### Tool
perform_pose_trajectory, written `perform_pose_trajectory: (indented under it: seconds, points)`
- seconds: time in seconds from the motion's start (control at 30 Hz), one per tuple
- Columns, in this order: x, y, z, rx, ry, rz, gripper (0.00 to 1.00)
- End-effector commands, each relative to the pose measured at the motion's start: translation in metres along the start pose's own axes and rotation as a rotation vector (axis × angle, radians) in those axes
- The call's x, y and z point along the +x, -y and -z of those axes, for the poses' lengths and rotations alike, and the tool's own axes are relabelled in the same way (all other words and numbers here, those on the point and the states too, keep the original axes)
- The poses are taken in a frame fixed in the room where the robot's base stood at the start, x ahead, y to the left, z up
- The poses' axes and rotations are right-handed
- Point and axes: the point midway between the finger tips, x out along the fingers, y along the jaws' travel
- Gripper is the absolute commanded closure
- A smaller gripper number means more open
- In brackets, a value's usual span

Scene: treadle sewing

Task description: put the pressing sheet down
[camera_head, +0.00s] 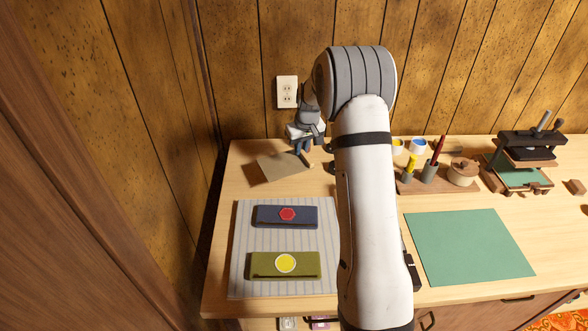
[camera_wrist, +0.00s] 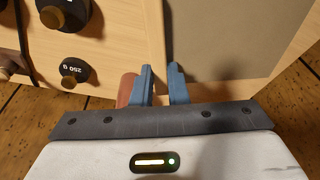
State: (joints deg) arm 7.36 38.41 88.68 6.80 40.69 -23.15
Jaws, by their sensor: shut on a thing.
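The pressing sheet is a thin grey-brown sheet (camera_head: 282,167) at the back left of the table. In the wrist view the sheet (camera_wrist: 232,38) fills the upper right. My gripper (camera_head: 303,148) is at the sheet's back right edge.
A reddish-brown object (camera_wrist: 126,90) is beside the left finger. Dark weights (camera_wrist: 73,71) stand nearby, one marked 250 g. A green mat (camera_head: 468,247) lies at right, behind it a wooden rack (camera_head: 418,185) and a press (camera_head: 530,150). The wall is close behind my gripper.

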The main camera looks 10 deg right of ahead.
Motion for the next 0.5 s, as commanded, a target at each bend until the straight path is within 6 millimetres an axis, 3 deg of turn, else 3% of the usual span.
perform_pose_trajectory:
  seconds: [0.1,0.27,0.5]
  points:
    - [0.018,0.0,-0.005,-0.001,0.003,0.001,1.0]
    - [0.029,0.001,-0.007,-0.001,0.0,0.001,1.0]
    - [0.059,0.001,-0.014,0.0,0.001,0.002,1.0]
